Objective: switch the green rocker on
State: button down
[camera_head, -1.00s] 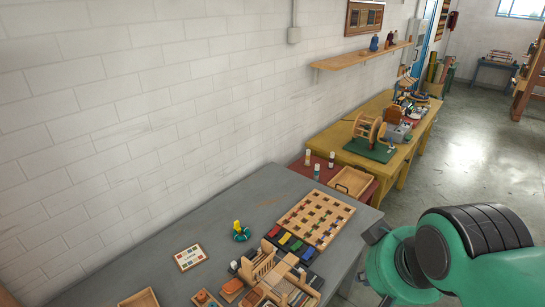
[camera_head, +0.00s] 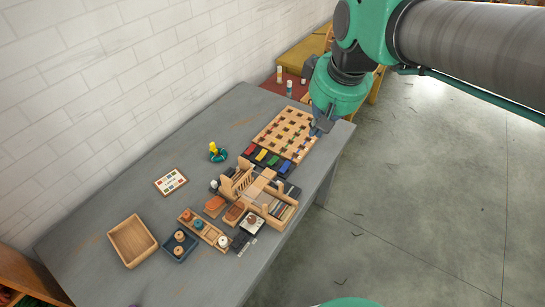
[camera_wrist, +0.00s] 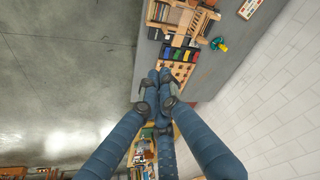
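The green rocker (camera_head: 272,160) is one of several coloured rockers in a dark row on the grey table, between the yellow rocker (camera_head: 261,155) and the blue one (camera_head: 284,168). In the wrist view the green rocker (camera_wrist: 178,54) is small, above and right of the fingertips; its tilt is too small to tell. My gripper (camera_head: 318,129) hangs near the table's right edge, by the right corner of the wooden grid board. In the wrist view my gripper (camera_wrist: 159,76) has its blue fingertips together, with nothing seen between them. It appears apart from the rocker.
The wooden grid board (camera_head: 285,132) lies behind the rockers. A wooden rack (camera_head: 238,181) stands close in front of them. A yellow-and-teal toy (camera_head: 217,152) stands to the left. An empty wooden tray (camera_head: 132,242) is at the front left.

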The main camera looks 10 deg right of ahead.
jog(key=w+f+n+g, duration=0.2)
jog(key=w+f, duration=0.2)
jog(key=w, duration=0.9)
jog(key=n+g+y+b, duration=0.2)
jog(key=n+g, duration=0.1)
send_over(272, 162)
jog(key=s+d, duration=0.2)
jog(key=d, duration=0.2)
jog(key=w+d+f+x, duration=0.1)
jog(key=w+d+x, duration=0.15)
jog(key=x, duration=1.45)
jog(key=w+f+n, duration=0.1)
jog(key=w+f, duration=0.1)
jog(key=f, duration=0.4)
jog(key=w+f+g, duration=0.1)
jog(key=w+f, duration=0.2)
jog(key=f, duration=0.4)
jog(key=shift+w+d+f+n+b, duration=0.2)
jog(key=shift+w+d+n+b, duration=0.15)
jog(key=shift+n, duration=0.05)
jog(key=b+x, duration=0.3)
jog(key=x, duration=1.1)
jog(key=shift+s+a+r, duration=0.1)
jog(key=shift+s, duration=0.05)
jog(key=shift+a, duration=0.1)
